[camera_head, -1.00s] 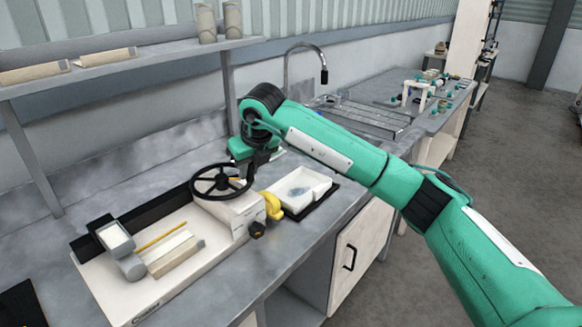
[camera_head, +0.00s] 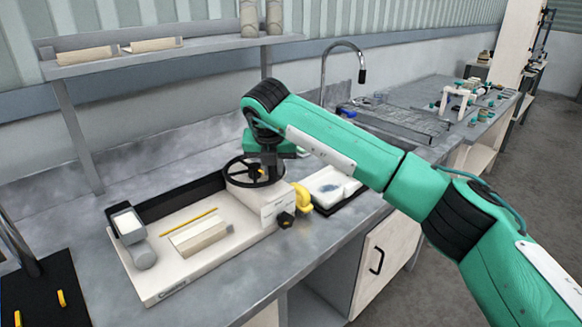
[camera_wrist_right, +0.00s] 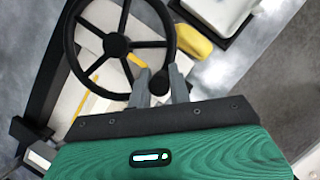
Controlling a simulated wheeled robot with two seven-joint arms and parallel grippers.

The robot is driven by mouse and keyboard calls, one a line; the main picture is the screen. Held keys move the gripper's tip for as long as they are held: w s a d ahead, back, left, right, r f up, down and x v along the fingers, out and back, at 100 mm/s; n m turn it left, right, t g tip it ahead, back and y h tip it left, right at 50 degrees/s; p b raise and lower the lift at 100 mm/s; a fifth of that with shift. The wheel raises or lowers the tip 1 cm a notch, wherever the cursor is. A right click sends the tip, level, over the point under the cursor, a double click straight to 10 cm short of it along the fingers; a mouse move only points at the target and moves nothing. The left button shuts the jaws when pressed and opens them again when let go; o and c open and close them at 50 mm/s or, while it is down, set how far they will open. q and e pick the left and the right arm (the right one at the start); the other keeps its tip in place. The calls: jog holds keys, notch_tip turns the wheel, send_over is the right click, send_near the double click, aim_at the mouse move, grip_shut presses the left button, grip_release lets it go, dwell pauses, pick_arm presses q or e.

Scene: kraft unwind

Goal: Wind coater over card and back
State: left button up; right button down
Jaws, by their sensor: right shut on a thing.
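The coater (camera_head: 160,285) is a pale machine on the bench, with a black-spoked handwheel (camera_head: 240,172) at its right end. A pale card-like piece (camera_head: 200,236) and a thin yellow rod (camera_head: 188,223) lie across its bed. A grey cylinder and a small white-topped block (camera_head: 128,221) sit at the bed's left end. My right gripper (camera_head: 268,168) is over the wheel. In the right wrist view its fingers (camera_wrist_right: 161,85) are shut on the wheel's dark crank knob (camera_wrist_right: 158,82) at the rim. The fingertips are partly hidden in the head view. My left gripper is not in view.
A white tray (camera_head: 350,196) on a dark mat and a yellow curved part (camera_head: 304,199) sit right of the wheel. A shelf (camera_head: 200,47) with rolls stands behind. A black mat (camera_head: 35,285) with yellow pieces lies at left. Bare bench shows in front.

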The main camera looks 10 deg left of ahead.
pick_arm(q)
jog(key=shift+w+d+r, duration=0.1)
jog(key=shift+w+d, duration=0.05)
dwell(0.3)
pick_arm(e)
jog(key=c, duration=1.3)
grip_release()
jog(key=shift+s+a, duration=0.1)
jog(key=shift+r, duration=0.2)
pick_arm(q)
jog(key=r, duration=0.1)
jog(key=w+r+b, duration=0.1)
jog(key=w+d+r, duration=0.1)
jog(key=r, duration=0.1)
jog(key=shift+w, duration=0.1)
pick_arm(e)
jog(key=v, duration=1.3)
jog(key=shift+r, duration=0.2)
